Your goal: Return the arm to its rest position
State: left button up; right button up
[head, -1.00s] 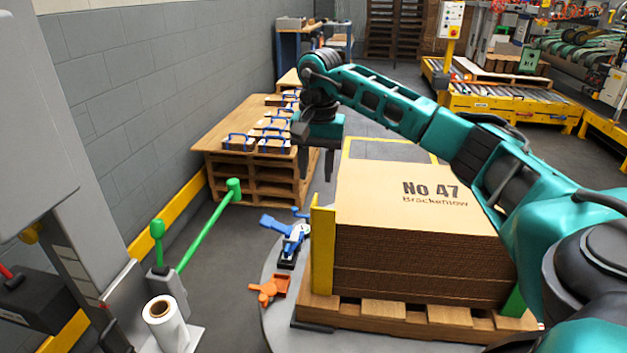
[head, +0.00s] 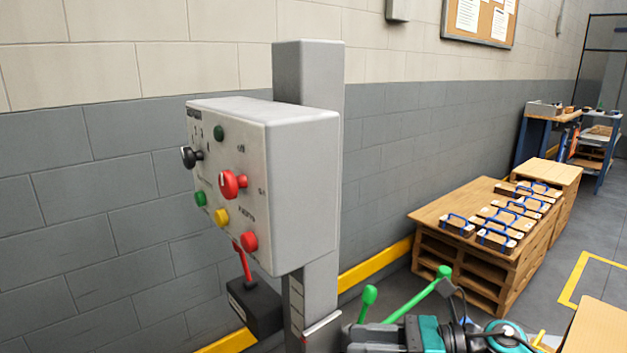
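In the head view, part of a teal and dark arm of mine shows low at the bottom edge, right of centre. It looks like my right arm, with its gripper (head: 374,338) pointing left. The grey end lies just in front of the control post and below the green handles. The bottom edge cuts it off, so the finger gap cannot be made out. I see nothing held in it. My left gripper is not in view.
A grey control box (head: 303,180) with knobs and buttons stands close on a post. Green lever handles (head: 425,297) rise behind my arm. A wooden pallet table (head: 437,217) holds several blue-handled blocks (head: 497,238). A cardboard corner (head: 598,330) shows at lower right.

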pick_arm(q)
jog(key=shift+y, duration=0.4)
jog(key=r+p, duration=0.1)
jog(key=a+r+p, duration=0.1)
jog(key=p, duration=0.1)
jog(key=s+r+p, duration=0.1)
jog(key=p, duration=0.1)
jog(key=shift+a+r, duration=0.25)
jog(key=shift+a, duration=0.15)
pick_arm(e)
jog(key=s+d+f+n+t+h, duration=0.3)
jog(key=s+f+n+h, duration=0.4)
jog(key=n, duration=0.6)
jog(key=s+d+f+n+t+h, duration=0.4)
jog(key=s+d+f+n+h, duration=0.2)
jog(key=n, duration=0.7)
notch_tip(320, 180, down, 3)
jog(key=shift+s+f+h, duration=0.1)
jog(key=shift+s+h, duration=0.5)
jog(key=shift+s, duration=0.35)
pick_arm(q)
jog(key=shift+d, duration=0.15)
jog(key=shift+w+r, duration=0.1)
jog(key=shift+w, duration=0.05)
pick_arm(e)
jog(key=shift+o, duration=0.2)
